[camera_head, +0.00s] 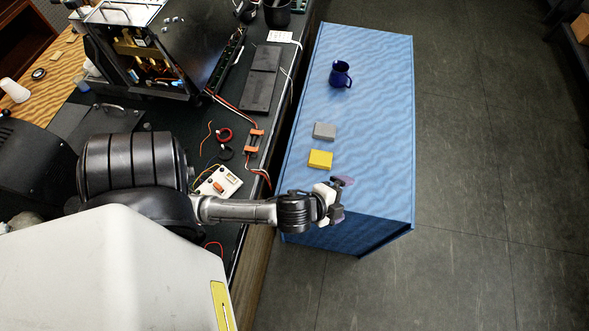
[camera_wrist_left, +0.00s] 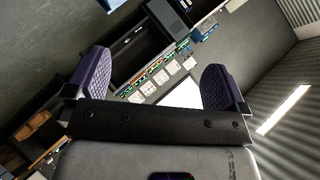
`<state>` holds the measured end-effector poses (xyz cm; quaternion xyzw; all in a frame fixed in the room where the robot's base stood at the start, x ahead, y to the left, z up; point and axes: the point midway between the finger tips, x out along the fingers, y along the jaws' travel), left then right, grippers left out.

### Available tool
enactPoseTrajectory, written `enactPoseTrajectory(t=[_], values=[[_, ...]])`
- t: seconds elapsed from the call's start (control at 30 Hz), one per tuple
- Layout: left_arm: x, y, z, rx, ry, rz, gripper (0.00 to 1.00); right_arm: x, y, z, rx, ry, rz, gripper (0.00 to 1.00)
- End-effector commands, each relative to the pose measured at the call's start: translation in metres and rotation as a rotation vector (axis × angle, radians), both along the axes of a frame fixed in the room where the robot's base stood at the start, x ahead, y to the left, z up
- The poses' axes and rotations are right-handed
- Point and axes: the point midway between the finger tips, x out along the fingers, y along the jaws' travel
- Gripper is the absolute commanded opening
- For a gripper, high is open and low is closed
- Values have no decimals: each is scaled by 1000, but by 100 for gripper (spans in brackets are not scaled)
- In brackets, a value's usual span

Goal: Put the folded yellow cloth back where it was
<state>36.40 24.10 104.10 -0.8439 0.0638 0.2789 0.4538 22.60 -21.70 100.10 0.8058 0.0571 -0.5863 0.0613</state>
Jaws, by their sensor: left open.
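The folded yellow cloth (camera_head: 320,159) lies flat on the blue, wavy-patterned table (camera_head: 378,140), near its front left part. A grey folded block or cloth (camera_head: 324,131) lies just behind it, apart from it. My left gripper (camera_head: 342,187) is over the front of the blue table, to the right of and nearer than the yellow cloth, not touching it. In the left wrist view its two purple pads (camera_wrist_left: 155,82) stand wide apart with nothing between them, and the cloth is not seen there. My right gripper does not show in either view.
A dark blue mug (camera_head: 340,74) stands farther back on the blue table. The dark workbench (camera_head: 215,120) to the left holds an opened machine (camera_head: 145,50), cables and a small white board (camera_head: 218,183).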

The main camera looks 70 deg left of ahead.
Motion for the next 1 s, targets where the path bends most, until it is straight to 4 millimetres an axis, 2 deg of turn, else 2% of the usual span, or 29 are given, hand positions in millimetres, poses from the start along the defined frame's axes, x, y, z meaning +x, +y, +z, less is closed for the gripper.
enactPoseTrajectory(t=[0.03, 0.1, 0.2, 0.3, 0.4, 0.53, 0.83, 1.0], values=[[-23, -1, -11, -126, 101, 97, 100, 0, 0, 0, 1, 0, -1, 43], [-52, -3, -24, -274, 235, 219, 100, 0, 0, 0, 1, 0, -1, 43], [-88, -10, -35, -431, 392, 355, 100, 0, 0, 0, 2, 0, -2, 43], [-115, -17, -39, -531, 506, 446, 100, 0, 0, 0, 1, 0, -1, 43], [-131, -21, -40, -585, 575, 502, 100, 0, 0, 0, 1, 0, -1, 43], [-139, -24, -41, -611, 610, 528, 100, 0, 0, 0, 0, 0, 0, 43], [-139, -24, -40, -610, 611, 528, 100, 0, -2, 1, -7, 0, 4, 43], [-139, -24, -29, -609, 611, 527, 100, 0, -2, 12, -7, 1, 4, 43]])
